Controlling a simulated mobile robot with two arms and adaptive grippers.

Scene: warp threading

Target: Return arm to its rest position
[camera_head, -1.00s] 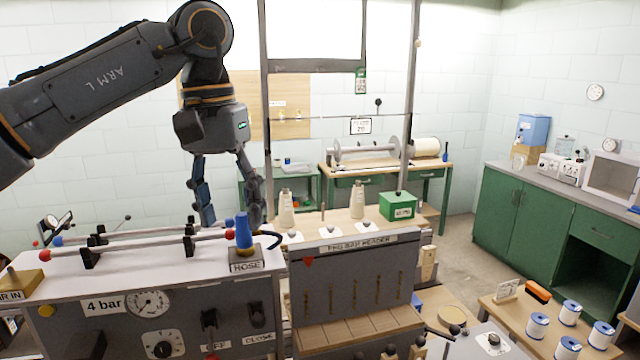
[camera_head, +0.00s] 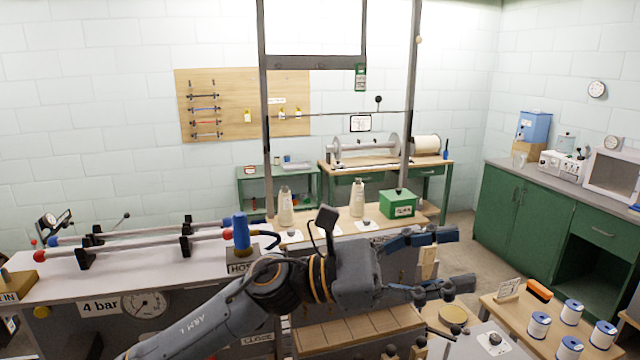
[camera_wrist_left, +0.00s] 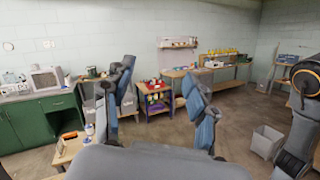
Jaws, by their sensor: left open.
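My left arm (camera_head: 235,308), marked ARM L, comes in low from the bottom left of the head view and reaches right. My left gripper (camera_head: 462,258) points to the right, in front of the grey header machine (camera_head: 345,285), with its two blue-padded fingers spread apart and nothing between them. In the left wrist view the gripper (camera_wrist_left: 163,95) also shows open and empty, its fingers facing out into the room. The arm hides much of the machine's front panel and part of the HOSE block. My right gripper does not show.
A blue nozzle (camera_head: 241,232) stands upright on the HOSE block left of the arm. Two cream cones (camera_head: 286,208) and a green box (camera_head: 398,204) stand behind the gripper. Blue-and-white spools (camera_head: 539,325) stand on a wooden table at right. Open floor (camera_head: 459,240) lies behind the gripper.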

